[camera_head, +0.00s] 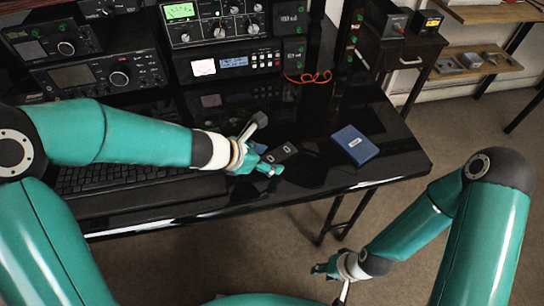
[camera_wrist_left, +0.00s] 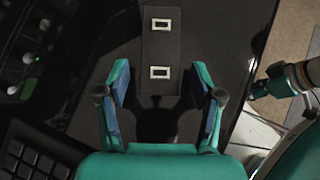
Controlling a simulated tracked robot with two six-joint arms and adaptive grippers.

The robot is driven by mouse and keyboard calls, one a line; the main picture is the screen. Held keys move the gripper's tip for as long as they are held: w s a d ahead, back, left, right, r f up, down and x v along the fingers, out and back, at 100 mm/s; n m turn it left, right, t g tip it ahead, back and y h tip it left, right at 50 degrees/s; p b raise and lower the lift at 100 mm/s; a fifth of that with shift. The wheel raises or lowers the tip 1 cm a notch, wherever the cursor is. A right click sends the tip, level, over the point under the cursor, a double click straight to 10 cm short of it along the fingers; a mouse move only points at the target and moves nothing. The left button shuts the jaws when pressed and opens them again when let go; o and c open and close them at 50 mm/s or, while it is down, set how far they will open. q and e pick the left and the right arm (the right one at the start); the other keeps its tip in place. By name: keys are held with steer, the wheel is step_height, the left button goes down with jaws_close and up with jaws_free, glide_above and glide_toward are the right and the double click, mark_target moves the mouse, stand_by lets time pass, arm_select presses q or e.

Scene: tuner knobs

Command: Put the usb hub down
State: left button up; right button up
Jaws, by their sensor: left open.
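The usb hub (camera_head: 281,153) is a small dark slab that appears to lie on the glossy black desk (camera_head: 350,182). In the left wrist view the hub (camera_wrist_left: 160,45) shows two pale rectangular ports. My left gripper (camera_head: 268,160) is beside the hub's left end in the head view. In the left wrist view its fingers (camera_wrist_left: 161,82) are spread wide, with the hub's near end between them and a gap on both sides. My right gripper (camera_head: 328,269) hangs low off the desk's front edge; its fingers are too small to judge.
A blue box (camera_head: 355,145) lies right of the hub. A black keyboard (camera_head: 125,178) is under my left arm. Radio units (camera_head: 225,63) line the back of the desk. Bare desk lies around the blue box, and open floor (camera_head: 455,130) is to the right.

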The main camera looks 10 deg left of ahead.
arm_select(q)
steer(key=shift+r, duration=0.25)
steer(key=p+v, duration=0.6)
steer(key=v, duration=0.6)
steer(key=shift+f, duration=0.1)
steer(key=shift+s, duration=0.1)
